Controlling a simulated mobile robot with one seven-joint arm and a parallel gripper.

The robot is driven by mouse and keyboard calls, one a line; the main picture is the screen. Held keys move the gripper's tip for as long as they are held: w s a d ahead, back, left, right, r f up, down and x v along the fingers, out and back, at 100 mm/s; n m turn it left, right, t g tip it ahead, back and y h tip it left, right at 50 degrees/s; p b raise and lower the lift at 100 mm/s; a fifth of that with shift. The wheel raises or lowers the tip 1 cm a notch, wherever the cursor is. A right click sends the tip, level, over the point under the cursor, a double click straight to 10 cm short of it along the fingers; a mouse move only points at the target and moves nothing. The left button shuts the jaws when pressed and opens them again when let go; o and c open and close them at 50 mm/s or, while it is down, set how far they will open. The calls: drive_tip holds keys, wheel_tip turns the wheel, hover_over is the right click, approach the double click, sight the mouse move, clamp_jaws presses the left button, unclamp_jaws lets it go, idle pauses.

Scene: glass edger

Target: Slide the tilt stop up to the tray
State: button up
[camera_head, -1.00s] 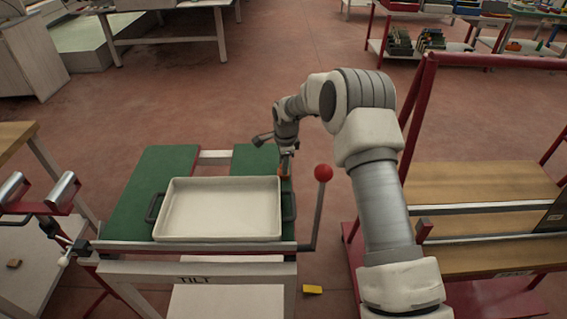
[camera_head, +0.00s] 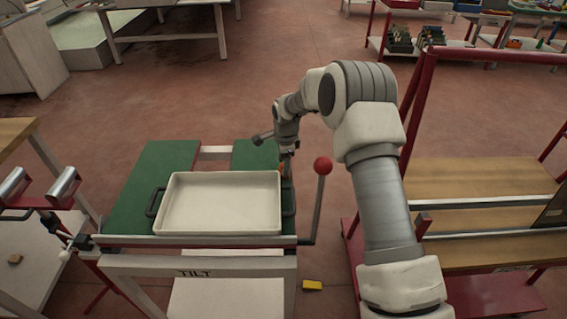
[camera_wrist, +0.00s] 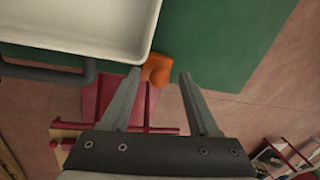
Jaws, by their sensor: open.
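The tray (camera_head: 222,203) is a shallow white rectangular pan with dark side handles, lying on the green-topped tilt table (camera_head: 153,170). An orange piece, apparently the tilt stop (camera_wrist: 157,70), is on the green top close by the tray's corner in the wrist view. My gripper (camera_wrist: 161,72) is open, its two fingers pointing at the orange piece, with the fingertips on either side of it in the picture. I cannot tell whether they touch it. In the head view my gripper (camera_head: 287,168) is at the tray's right side, and the orange piece is mostly hidden.
A lever with a red knob (camera_head: 322,166) stands right of the table, near my arm. A red-framed rack with wooden shelves (camera_head: 480,183) is further right. A yellow block (camera_head: 312,285) lies on the floor. Silver rollers (camera_head: 64,184) are at the left.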

drive_tip(key=shift+r, duration=0.15)
drive_tip(key=s+r, duration=0.3)
drive_tip(key=r, duration=1.3)
drive_tip(key=shift+s+d+r+p, duration=0.15)
drive_tip(key=shift+d+r+p, duration=0.15)
drive_tip(key=shift+r, duration=0.1)
